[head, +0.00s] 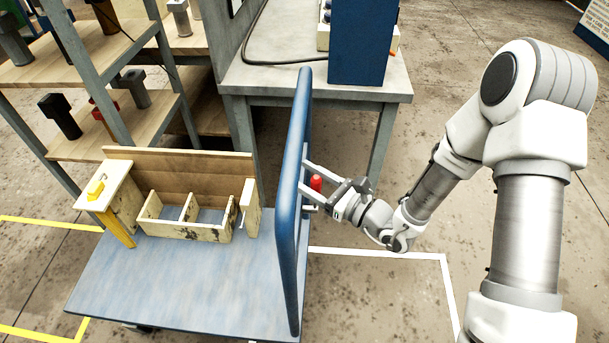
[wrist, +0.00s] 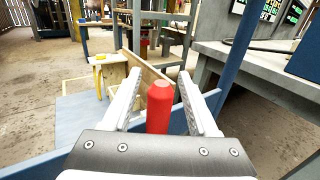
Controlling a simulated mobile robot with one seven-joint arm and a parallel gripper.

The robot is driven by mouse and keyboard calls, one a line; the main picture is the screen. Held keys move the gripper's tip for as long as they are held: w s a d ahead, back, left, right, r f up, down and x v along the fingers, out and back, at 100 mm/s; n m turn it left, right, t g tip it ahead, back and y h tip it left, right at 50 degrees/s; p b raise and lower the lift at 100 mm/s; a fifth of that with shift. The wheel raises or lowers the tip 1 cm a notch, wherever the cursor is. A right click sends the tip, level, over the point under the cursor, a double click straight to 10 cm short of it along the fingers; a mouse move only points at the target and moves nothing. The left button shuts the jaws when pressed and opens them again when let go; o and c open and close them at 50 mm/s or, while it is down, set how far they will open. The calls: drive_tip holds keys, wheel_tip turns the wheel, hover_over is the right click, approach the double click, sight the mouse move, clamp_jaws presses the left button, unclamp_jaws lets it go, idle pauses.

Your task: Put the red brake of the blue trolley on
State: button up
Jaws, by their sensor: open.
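The blue trolley (head: 170,275) stands in the lower left of the head view, with its blue tube handle frame (head: 291,230) upright on its right side. The red brake (head: 316,183) is a small red grip just right of that frame. It also shows in the wrist view as a red bar with a faceted end (wrist: 159,108). My gripper (head: 309,177) is open, with one finger on each side of the red brake. In the wrist view the fingers (wrist: 162,85) flank it with gaps visible. The brake's lower end is hidden behind my gripper's body.
A grey workbench (head: 320,85) stands behind, and a shelf with tools (head: 120,130) is at the left. The floor right of the trolley is clear.

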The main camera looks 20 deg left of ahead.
drive_tip(key=shift+a, duration=0.15)
clamp_jaws()
idle(1.4)
